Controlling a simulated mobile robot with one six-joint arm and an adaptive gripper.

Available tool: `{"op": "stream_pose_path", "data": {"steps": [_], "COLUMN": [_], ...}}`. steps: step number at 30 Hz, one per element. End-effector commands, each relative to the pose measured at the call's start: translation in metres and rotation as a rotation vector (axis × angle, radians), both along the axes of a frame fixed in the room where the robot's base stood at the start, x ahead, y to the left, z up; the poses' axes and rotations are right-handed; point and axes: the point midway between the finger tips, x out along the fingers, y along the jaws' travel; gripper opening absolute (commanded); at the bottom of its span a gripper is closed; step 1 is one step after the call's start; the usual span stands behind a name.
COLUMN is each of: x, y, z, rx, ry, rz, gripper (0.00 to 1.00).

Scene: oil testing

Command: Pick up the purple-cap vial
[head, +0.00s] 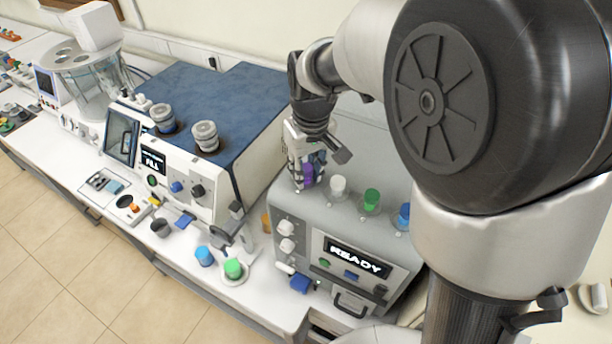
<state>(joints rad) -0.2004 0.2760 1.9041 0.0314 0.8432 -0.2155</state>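The purple-cap vial (308,172) is at the top left of the grey machine marked READY (290,208), at the left end of a row of capped vials. My gripper (306,180) points down at it, with fingers at the sides of the purple cap. The fingers hide part of the vial, and I cannot tell whether they touch it or are closed on it. The vial looks upright and close to the machine's top.
White (338,184), green (371,200) and blue (404,215) caps stand to the right in the same row. A blue-topped machine marked FILL (215,100) stands left. Blue (204,256) and green (233,268) caps are on the white bench (130,215). My arm covers the right side.

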Motion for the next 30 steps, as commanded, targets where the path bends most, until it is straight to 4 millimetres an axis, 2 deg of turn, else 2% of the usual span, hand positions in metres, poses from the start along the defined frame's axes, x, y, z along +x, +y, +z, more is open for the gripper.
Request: {"op": "stream_pose_path", "data": {"steps": [8,19,25,30], "x": [0.000,0.001,0.001,0.002], "y": [0.000,0.000,0.000,0.000], "z": [0.000,0.007,0.034,0.076], "rx": [0.000,0.001,0.001,0.002], "ry": [0.000,-0.002,-0.005,-0.007], "rz": [0.000,0.000,0.000,0.000], "gripper": [0.01,0.01,0.01,0.01]}}
